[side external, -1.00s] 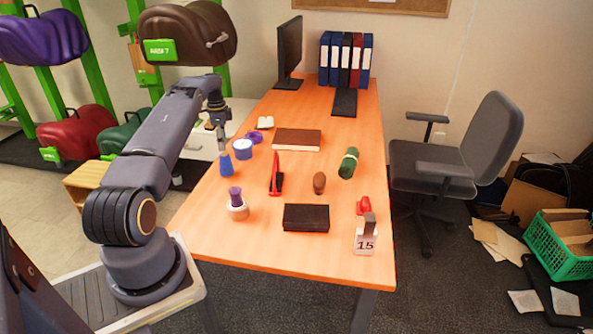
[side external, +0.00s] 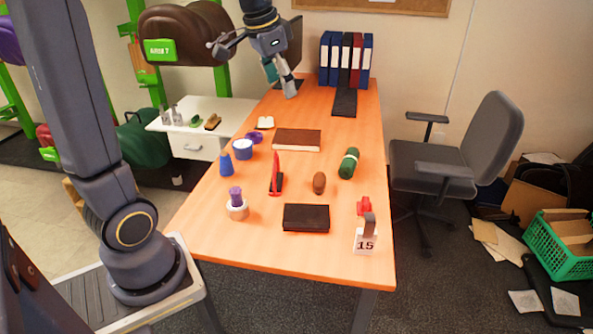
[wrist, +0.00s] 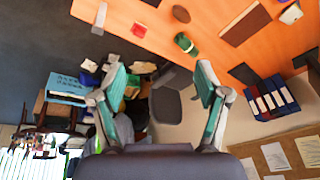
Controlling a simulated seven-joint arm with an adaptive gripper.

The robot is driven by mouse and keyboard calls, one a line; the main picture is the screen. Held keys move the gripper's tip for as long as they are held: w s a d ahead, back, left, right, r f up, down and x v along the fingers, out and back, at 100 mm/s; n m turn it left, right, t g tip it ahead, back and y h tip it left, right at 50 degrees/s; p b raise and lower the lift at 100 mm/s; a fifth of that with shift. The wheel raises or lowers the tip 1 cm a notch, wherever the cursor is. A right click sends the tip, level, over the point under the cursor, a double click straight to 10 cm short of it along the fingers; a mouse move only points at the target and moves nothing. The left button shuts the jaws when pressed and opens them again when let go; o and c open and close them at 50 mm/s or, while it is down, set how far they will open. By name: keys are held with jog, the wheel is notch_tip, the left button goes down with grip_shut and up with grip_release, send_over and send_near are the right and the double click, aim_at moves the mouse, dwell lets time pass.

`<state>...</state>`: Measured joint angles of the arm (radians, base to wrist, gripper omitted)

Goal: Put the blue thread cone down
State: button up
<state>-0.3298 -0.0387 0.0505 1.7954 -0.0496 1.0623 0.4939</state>
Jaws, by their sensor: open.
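The blue thread cone (side external: 226,165) stands upright on the left edge of the orange table (side external: 250,210) in the side view. My gripper (side external: 288,90) is raised over the far end of the table, well away from the cone. In the wrist view my gripper (wrist: 163,88) shows its two teal fingers spread wide with nothing between them. I cannot make out the cone for certain in the wrist view.
A blue-and-white tub (side external: 243,150) and a purple ring (side external: 254,137) stand behind the cone. A purple cone in a round holder (side external: 237,210), a red stapler-like object (side external: 276,175) and a brown book (side external: 297,140) are nearby. Binders (side external: 345,58) stand at the back.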

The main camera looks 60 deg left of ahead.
jog(key=s+d+f+t, duration=0.1)
jog(key=s+d+f, duration=0.1)
jog(key=s+d, duration=0.4)
jog(key=s+d+f+n+t+h, duration=0.1)
jog(key=s+d+f, duration=0.2)
jog(key=s+d, duration=0.4)
jog(key=s, duration=0.2)
jog(key=shift+s+d, duration=0.15)
jog(key=shift+s, duration=0.25)
